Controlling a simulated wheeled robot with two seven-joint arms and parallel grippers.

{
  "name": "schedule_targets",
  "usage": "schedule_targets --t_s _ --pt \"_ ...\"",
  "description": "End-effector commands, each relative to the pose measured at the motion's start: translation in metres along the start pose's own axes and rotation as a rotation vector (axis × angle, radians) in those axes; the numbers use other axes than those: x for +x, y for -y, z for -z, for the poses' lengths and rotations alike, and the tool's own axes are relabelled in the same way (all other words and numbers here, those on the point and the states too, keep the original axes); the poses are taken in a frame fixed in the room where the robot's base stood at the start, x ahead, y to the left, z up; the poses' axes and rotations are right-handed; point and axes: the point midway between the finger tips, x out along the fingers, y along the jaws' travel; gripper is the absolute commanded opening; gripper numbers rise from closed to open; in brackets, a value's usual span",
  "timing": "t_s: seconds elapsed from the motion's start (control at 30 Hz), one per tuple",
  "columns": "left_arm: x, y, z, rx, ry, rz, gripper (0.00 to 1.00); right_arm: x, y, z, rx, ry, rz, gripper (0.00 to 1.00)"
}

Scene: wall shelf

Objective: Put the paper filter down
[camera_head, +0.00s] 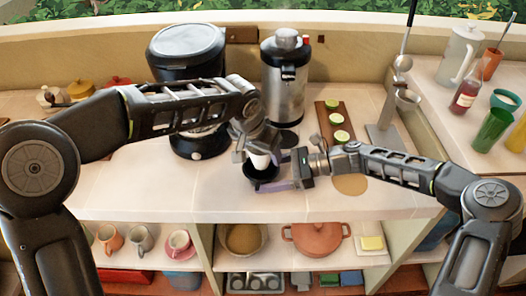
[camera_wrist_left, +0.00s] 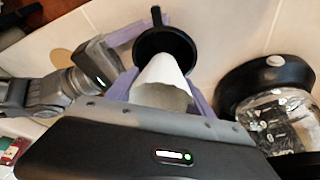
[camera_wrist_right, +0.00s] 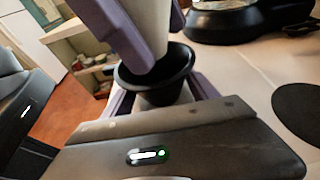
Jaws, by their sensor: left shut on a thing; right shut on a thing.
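The white paper filter (camera_wrist_left: 162,85) is a cone held between the purple fingers of my left gripper (camera_head: 260,150). Its narrow end points down at the black filter holder (camera_wrist_left: 168,42), a small cup with a handle. My right gripper (camera_head: 272,184) is shut on this holder and keeps it above the counter. In the right wrist view the holder (camera_wrist_right: 178,70) is between my right fingers. The filter (camera_wrist_right: 152,18) comes down from above, and a left finger hides its lower part. I cannot tell how deep the filter's tip sits inside the holder.
Behind my grippers stand a black-lidded appliance (camera_head: 187,45) and a steel coffee machine (camera_head: 285,85). A board with lime halves (camera_head: 338,119) and a metal stand (camera_head: 383,137) are to the right. The white counter (camera_head: 220,205) is clear near its front edge.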

Motion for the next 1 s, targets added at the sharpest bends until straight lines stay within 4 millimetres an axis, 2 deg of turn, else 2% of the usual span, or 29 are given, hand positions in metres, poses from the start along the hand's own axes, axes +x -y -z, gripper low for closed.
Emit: schedule_targets --t_s 0.7,0.73,1.0 --pt "0.010 0.000 -0.004 0.001 -0.001 0.001 0.24 0.000 0.000 0.000 0.000 0.000 0.000 0.45" --pt "0.010 0.000 -0.004 0.001 -0.001 0.001 0.62 0.000 0.000 0.000 0.000 0.000 0.000 0.45" --pt "0.010 0.000 -0.004 0.001 -0.001 0.001 0.83 0.000 0.000 0.000 0.000 0.000 0.000 0.45"
